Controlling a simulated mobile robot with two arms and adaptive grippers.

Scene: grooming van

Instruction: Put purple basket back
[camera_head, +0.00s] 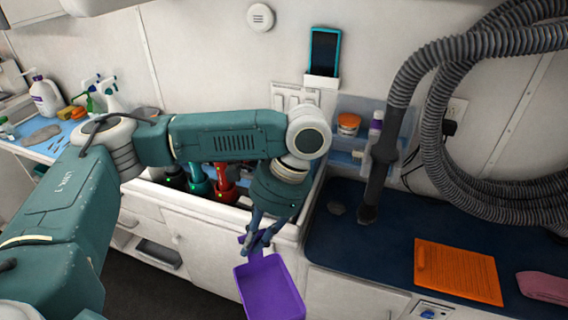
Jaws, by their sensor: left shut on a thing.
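The purple basket (270,291) shows at the bottom centre, tilted, in front of the white cabinet fronts. My left gripper (258,245) is shut on its upper edge and holds it clear of the counter. My left arm comes in from the left and reaches across the sink area. The right gripper is not in view.
A dark blue counter (348,252) to the right bears an orange board (457,272) and a pink cloth (543,287). A grey hose (440,130) hangs above it. Bottles stand at left.

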